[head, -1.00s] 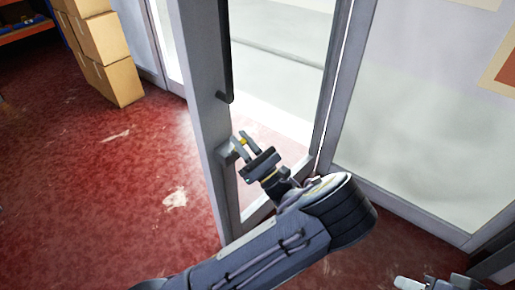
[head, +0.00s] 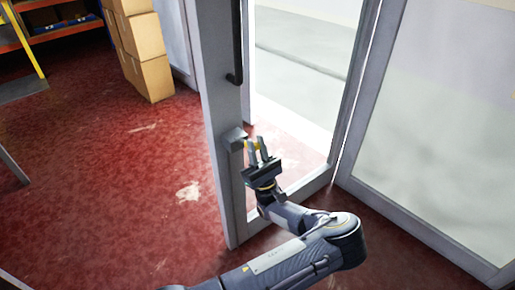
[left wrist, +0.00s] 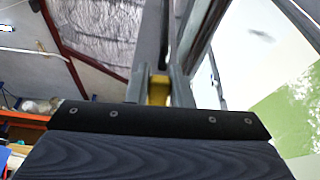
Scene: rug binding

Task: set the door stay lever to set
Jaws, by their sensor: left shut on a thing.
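The door stay lever shows as a small yellow piece (head: 257,146) by a grey housing (head: 234,138), low on the edge of the open glass door (head: 219,120). My left gripper (head: 256,147) points up at it and is shut on the yellow lever, its fingers hiding most of it. In the left wrist view the yellow lever (left wrist: 158,90) sits between the fingers, in front of the grey door edge. I cannot read any set mark. My right gripper is not in view.
A black pull handle (head: 235,45) runs down the door above the lever. Stacked cardboard boxes (head: 140,50) and a shelf with orange beams (head: 50,30) stand at the back left. A glass panel (head: 430,130) stands at the right. The red floor (head: 110,180) on the left is mostly clear.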

